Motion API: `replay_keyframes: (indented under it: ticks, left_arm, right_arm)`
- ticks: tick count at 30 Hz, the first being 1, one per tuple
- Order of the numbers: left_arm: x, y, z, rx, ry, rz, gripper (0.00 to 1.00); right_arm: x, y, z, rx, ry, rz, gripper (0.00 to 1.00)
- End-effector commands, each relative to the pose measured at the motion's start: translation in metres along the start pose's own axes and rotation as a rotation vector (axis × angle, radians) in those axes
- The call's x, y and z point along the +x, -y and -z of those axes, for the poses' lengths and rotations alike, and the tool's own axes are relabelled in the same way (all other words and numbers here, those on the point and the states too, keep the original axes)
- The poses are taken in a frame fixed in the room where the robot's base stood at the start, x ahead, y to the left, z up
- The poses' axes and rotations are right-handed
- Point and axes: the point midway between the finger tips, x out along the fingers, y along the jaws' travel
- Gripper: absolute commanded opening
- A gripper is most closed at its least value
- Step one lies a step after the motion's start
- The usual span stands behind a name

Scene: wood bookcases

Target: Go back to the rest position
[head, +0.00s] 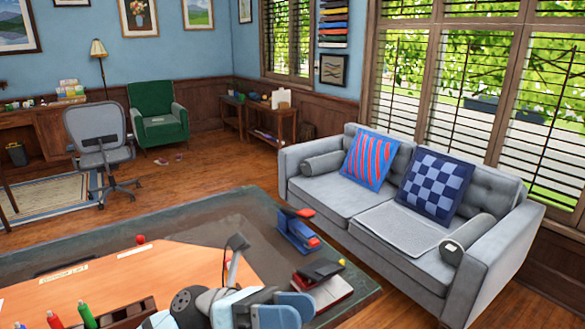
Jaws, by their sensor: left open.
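My left gripper (236,258) shows at the bottom middle of the head view, over the right edge of the orange tabletop (95,282). It is open, and I see nothing held in it. Parts of my own arm cover the table's near right corner. My right gripper is not in view.
A blue and red object (297,231) and a dark-and-red item (320,284) lie right of the gripper. Green and red bottles (87,315) stand at the lower left. A grey sofa (335,196) with cushions is at right. An office chair (97,135) and open wood floor lie beyond.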

Motion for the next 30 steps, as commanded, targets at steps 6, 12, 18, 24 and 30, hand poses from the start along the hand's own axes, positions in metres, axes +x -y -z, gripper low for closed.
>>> replay_keyframes:
  ticks: [6,12,18,24,30]
  left_arm:
    - [-0.061,-0.04,0.006,-0.567,0.654,-0.098,0.47]
    - [-0.151,-0.082,0.076,-1.102,1.24,-0.179,0.47]
    - [-0.226,-0.09,0.197,-1.565,1.772,-0.237,0.47]
    - [-0.259,-0.068,0.299,-1.858,2.145,-0.267,0.47]
    - [-0.26,-0.033,0.322,-1.982,2.324,-0.28,0.47]
  right_arm:
    - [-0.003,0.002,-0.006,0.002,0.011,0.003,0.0]
    - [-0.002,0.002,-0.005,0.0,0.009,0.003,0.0]
    - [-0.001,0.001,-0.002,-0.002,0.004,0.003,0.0]
    - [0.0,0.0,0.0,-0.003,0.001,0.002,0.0]
    - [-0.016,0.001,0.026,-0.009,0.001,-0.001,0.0]
